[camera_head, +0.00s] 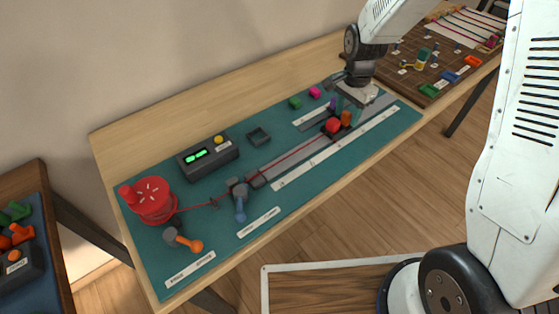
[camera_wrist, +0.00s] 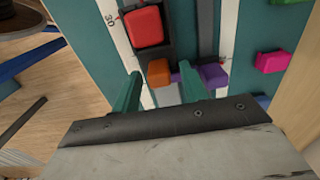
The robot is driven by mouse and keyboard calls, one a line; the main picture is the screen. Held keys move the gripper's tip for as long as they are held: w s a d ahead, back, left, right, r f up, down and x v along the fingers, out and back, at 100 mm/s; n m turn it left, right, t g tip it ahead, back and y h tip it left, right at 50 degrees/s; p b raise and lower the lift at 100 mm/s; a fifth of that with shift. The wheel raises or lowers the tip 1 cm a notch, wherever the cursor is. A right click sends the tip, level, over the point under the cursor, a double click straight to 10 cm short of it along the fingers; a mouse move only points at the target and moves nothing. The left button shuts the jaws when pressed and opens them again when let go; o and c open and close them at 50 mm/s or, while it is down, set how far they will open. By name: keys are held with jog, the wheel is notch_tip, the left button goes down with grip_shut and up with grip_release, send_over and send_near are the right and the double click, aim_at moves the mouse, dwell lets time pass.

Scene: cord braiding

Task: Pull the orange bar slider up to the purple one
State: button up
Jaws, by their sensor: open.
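The orange bar slider (camera_head: 346,118) is a small block at the right end of the long rail, beside the red block (camera_head: 333,125). The purple slider (camera_head: 333,103) stands on a shorter rail behind it. In the wrist view, the orange slider (camera_wrist: 158,73) lies just ahead of and between my gripper's green fingertips (camera_wrist: 160,84). The purple slider (camera_wrist: 213,76) is just outside the right finger, which partly covers its left side. My gripper (camera_head: 348,104) is open and empty; I cannot tell whether a finger touches either slider.
A red cord (camera_head: 300,152) runs from the red spool (camera_head: 153,199) through a grey clamp (camera_head: 238,192) to the red block. Green (camera_head: 295,102) and pink (camera_head: 315,92) blocks stand behind the rails. The front mat edge is mostly clear.

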aim_at(348, 114)
jog(key=shift+r, duration=2.7)
jog(key=shift+s+n, duration=0.3)
jog(key=shift+n, duration=0.2)
jog(key=s+d+r+n, duration=0.1)
jog(key=s+r+n, duration=0.2)
jog(key=s, duration=0.7)
jog(key=s+d+r+n+t, duration=0.1)
jog(key=s+r+n, duration=0.2)
jog(key=s+r, duration=0.5)
jog(key=s+d+r+n, duration=0.2)
jog(key=s+r+n, duration=0.2)
jog(key=s, duration=0.8)
notch_tip(348, 114, up, 2)
jog(key=shift+r, duration=0.2)
